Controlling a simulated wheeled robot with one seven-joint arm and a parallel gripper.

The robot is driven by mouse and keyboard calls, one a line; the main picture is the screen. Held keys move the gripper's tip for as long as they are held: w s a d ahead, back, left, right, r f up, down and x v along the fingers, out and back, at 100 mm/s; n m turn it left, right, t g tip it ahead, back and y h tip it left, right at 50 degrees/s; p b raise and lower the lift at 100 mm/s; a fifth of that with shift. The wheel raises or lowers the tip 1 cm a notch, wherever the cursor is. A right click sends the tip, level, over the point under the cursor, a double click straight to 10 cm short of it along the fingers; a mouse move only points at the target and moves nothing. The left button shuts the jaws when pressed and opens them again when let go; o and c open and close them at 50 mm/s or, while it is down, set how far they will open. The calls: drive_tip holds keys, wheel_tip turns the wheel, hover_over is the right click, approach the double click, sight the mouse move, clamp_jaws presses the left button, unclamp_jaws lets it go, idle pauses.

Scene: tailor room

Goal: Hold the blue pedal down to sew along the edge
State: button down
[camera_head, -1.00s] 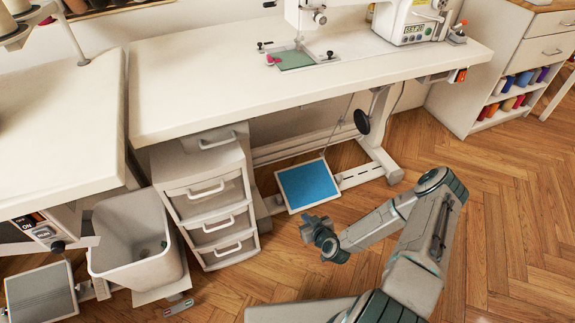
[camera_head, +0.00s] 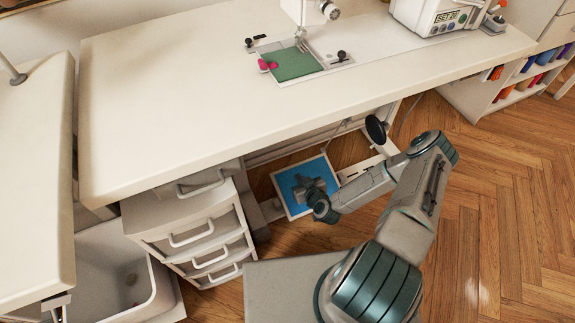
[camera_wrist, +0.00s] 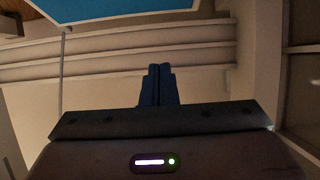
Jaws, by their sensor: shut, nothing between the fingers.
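The blue pedal (camera_head: 290,182) lies under the sewing table, a blue plate in a pale frame. My gripper (camera_head: 303,183) is shut and empty, and in the head view it overlaps the pedal's blue face. I cannot tell whether it touches the pedal. In the wrist view the shut fingers (camera_wrist: 158,84) point away from the camera, and a blue surface (camera_wrist: 130,12) shows at the top edge. The green fabric (camera_head: 292,64) lies at the needle area of the sewing machine (camera_head: 310,12), with a pink item (camera_head: 267,65) at its left edge.
The white sewing table (camera_head: 180,95) overhangs the pedal. A drawer unit (camera_head: 195,235) stands left of the pedal, with a bin (camera_head: 105,280) further left. A black round knee pad (camera_head: 376,129) hangs near my arm. Wooden floor (camera_head: 490,230) is clear at right.

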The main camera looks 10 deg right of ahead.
drive_tip(key=shift+a, duration=0.1)
drive_tip(key=b, duration=0.5)
hover_over(287, 173)
drive_tip(key=s, duration=0.1)
drive_tip(key=f, duration=0.5)
drive_tip(key=shift+s+d, duration=0.15)
drive_tip(key=shift+d, duration=0.1)
drive_tip(key=shift+w+a+f+b, duration=0.1)
drive_tip(key=shift+w+f+b, duration=0.1)
drive_tip(key=shift+f, duration=0.3)
drive_tip(key=shift+w+f+b, duration=0.1)
drive_tip(key=shift+f+b, duration=0.1)
drive_tip(key=shift+f, duration=0.3)
drive_tip(key=shift+w+f, duration=0.25)
drive_tip(key=shift+f, duration=0.25)
drive_tip(key=shift+a+f, duration=0.1)
